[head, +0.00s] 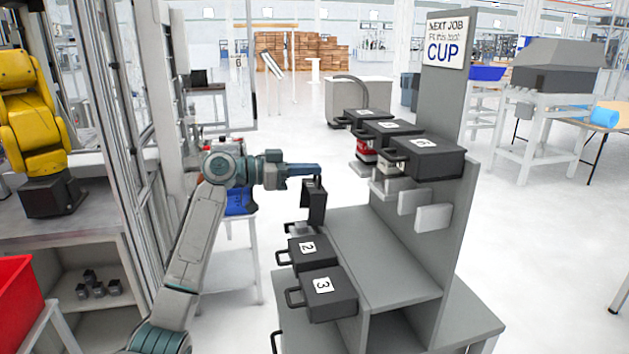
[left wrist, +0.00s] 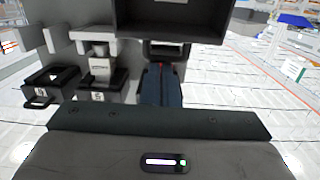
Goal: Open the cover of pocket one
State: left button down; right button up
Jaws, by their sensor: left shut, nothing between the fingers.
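The cover of pocket one (head: 316,205) is a dark panel at the far end of the lower row. It stands roughly upright, and a small part of its white label shows at the top. My left gripper (head: 318,172) is shut and empty at the upper edge of this cover; I cannot tell whether it touches it. In the left wrist view the shut blue-grey fingers (left wrist: 163,84) point at a dark handle (left wrist: 167,48) below a large dark panel (left wrist: 170,18). Covers 2 (head: 308,248) and 3 (head: 322,287) lie flat. My right gripper is not in view.
More dark covers (head: 420,143) line the upper row of the grey rack (head: 400,270), with red and grey parts beneath. A sign (head: 446,40) reads "NEXT JOB Fit this tool: CUP". A yellow robot arm (head: 30,110) and a red bin (head: 15,300) stand at left. Open floor lies behind.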

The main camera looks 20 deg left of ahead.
pick_arm(q)
jog(key=shift+f, duration=0.15)
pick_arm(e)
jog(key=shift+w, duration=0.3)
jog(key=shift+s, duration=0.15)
